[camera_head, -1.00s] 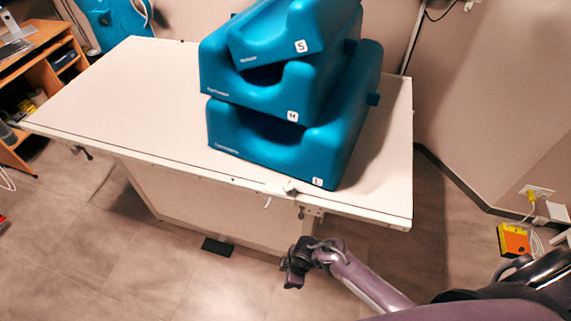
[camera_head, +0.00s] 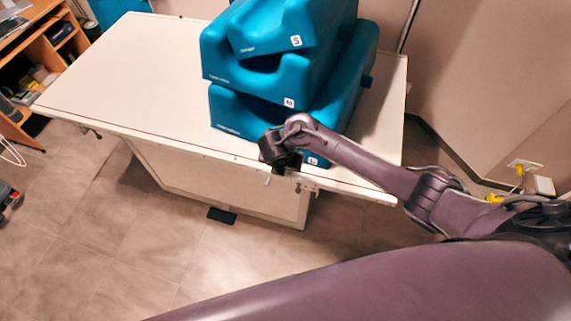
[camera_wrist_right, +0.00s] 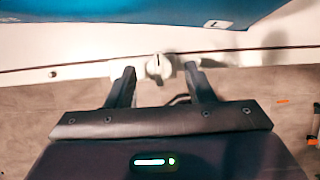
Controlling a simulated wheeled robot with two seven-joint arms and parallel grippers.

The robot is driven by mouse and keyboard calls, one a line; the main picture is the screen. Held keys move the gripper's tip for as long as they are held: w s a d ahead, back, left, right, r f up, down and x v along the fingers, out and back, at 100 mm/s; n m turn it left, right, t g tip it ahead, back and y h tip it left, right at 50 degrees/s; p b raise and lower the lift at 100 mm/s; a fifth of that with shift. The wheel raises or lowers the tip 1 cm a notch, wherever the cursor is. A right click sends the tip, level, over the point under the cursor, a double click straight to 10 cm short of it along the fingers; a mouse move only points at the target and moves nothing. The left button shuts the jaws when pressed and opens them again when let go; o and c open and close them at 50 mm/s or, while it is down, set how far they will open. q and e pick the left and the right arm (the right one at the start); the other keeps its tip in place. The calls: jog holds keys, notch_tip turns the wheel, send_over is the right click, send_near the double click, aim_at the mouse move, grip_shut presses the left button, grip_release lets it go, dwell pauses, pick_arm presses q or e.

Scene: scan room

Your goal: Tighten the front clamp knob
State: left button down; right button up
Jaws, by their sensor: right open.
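The front clamp knob (camera_wrist_right: 158,66) is a small white round knob with a slot-like mark, on the front edge of the table (camera_head: 120,95). In the head view it is hidden behind my right gripper (camera_head: 279,158). In the wrist view my right gripper (camera_wrist_right: 159,79) is open. Its two dark fingers point at the edge, one on each side of the knob. I see no finger clearly touching it. A small white lever (camera_head: 267,180) hangs below the edge nearby. My left gripper is not in view.
A stack of blue foam positioners (camera_head: 235,112) stands on the table just behind the edge, close to my right gripper. The left part of the tabletop is clear. A wooden shelf (camera_head: 45,60) stands far left, and a wall (camera_head: 480,80) is at right.

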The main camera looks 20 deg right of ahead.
jog(key=shift+w+d+f, duration=0.1)
jog(key=shift+w+f, duration=0.1)
jog(key=shift+f, duration=0.35)
jog(key=c, duration=1)
